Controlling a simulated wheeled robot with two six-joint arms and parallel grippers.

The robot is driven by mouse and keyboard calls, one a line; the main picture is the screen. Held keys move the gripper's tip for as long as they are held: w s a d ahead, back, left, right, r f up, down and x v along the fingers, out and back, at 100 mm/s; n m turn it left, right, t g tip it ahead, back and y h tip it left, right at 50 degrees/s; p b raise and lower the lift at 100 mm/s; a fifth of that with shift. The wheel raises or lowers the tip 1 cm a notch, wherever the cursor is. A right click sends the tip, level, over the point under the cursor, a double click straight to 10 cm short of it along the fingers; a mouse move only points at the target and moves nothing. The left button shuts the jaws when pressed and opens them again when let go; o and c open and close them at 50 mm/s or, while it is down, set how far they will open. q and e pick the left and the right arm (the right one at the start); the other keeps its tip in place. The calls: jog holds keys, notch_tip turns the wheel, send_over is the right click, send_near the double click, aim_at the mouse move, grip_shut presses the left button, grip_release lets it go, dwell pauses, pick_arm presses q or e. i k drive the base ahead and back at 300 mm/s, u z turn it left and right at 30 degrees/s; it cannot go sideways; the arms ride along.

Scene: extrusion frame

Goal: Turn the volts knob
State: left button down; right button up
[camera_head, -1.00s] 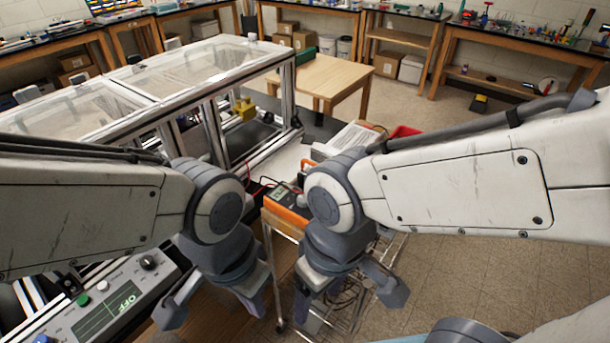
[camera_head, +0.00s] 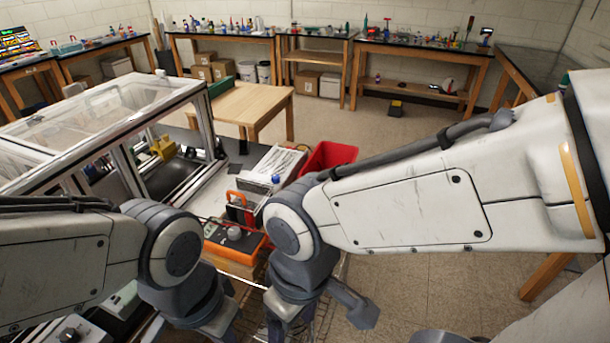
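An orange-edged meter (camera_head: 232,242) with a dark face and a pale round knob (camera_head: 235,232) lies on the bench between my two wrists. A grey control panel (camera_head: 118,308) is partly visible at the lower left behind my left arm, with a black knob (camera_head: 70,334) near the bottom edge. I cannot read a volts label on either knob. My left gripper (camera_head: 213,326) hangs below the meter, cut off by the bottom edge. My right gripper (camera_head: 318,322) is lower right of the meter, its fingers spread and empty. Neither gripper touches a knob.
A clear-panelled extrusion frame (camera_head: 100,125) fills the left. A red bin (camera_head: 328,157) and a white box (camera_head: 277,163) stand beyond the meter. A wooden table (camera_head: 245,103) is farther back. The floor at the right is open.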

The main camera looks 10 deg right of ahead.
aim_at(276, 178)
jog(key=z, duration=0.15)
jog(key=k, duration=0.4)
jog(key=u, duration=0.85)
jog(key=i, duration=0.65)
jog(key=z, duration=0.95)
jog(key=i, duration=0.45)
jog(key=z, duration=0.55)
